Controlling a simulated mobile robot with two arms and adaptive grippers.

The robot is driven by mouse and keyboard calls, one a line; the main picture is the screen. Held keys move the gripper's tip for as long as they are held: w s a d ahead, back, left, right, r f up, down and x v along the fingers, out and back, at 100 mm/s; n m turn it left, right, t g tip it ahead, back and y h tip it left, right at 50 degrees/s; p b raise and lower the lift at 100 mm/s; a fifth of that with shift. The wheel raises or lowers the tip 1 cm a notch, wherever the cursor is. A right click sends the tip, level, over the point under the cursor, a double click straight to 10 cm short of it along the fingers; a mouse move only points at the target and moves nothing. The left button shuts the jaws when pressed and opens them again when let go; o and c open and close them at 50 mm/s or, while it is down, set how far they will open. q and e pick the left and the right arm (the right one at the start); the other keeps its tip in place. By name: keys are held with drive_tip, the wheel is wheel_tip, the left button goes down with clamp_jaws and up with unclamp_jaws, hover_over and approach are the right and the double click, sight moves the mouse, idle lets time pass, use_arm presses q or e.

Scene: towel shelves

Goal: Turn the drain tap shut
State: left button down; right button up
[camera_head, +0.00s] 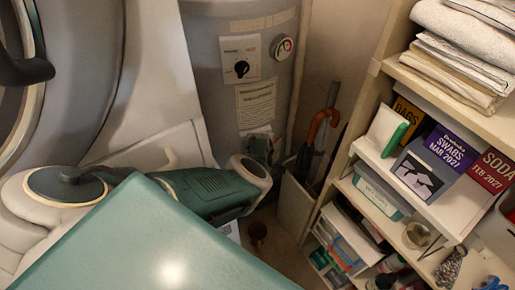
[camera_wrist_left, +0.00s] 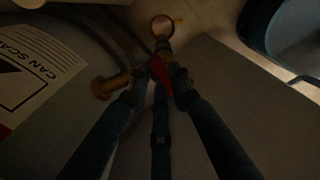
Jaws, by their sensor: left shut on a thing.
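The drain tap shows in the left wrist view, with a red handle (camera_wrist_left: 160,72) and a round brass-coloured opening (camera_wrist_left: 162,27) beyond it. My left gripper (camera_wrist_left: 161,84) is shut on the red handle, one finger on each side. The tap is at the foot of the grey tank (camera_head: 206,50). In the head view my left arm reaches across to the tank's lower part, and I cannot make out the handle there. My right gripper is in neither view.
A brass fitting (camera_wrist_left: 110,86) sits left of the fingers, near a warning label (camera_wrist_left: 38,72). Right of the tank, an umbrella with an orange handle (camera_head: 322,122) stands in a pale bin (camera_head: 295,205). A loaded shelf unit (camera_head: 395,66) fills the right side.

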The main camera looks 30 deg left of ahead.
use_arm(q)
drive_tip(key=shift+m, duration=0.9)
drive_tip(key=c, duration=1.5)
unclamp_jaws()
drive_tip(key=shift+c, duration=0.2)
drive_tip(key=shift+w+r, duration=0.1)
drive_tip(key=shift+r, duration=3.65)
